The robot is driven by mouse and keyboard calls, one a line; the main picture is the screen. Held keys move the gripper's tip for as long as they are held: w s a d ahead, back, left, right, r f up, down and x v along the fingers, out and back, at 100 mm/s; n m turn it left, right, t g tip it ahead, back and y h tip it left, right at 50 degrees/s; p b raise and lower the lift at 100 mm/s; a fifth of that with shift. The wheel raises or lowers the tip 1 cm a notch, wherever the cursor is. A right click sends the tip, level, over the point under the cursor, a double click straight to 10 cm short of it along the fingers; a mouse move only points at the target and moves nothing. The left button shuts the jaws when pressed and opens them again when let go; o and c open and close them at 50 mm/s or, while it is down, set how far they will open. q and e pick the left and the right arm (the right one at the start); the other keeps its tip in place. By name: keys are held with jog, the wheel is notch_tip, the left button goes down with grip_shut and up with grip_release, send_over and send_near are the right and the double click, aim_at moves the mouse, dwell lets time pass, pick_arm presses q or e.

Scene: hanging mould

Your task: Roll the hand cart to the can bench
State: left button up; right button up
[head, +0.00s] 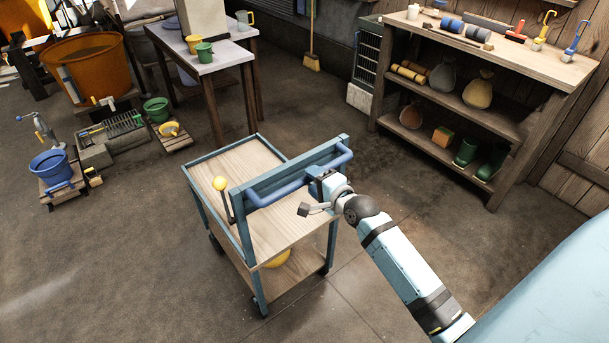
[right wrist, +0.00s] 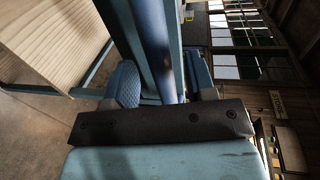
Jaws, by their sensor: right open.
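The hand cart (head: 232,178) has a blue frame, a pale wooden top, a lower shelf and dark wheels. It stands on the floor in the middle of the head view. Its blue handle bar (head: 285,186) runs along the near right side; it also shows in the right wrist view (right wrist: 152,45). My right gripper (head: 322,184) is at the right part of this bar. In the right wrist view, its open fingers (right wrist: 160,88) lie on either side of the bar; contact cannot be told. My left gripper is out of view.
A pale-topped table (head: 222,58) with several mugs stands behind the cart. A wooden workbench (head: 485,50) with shelves is at the right. A blue bucket (head: 50,167), a green bucket (head: 156,109) and an orange tub (head: 92,67) are at the left. Floor at the front left is clear.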

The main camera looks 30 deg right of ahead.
jog(key=shift+x, duration=2.15)
jog(key=shift+c, duration=0.5)
grip_shut()
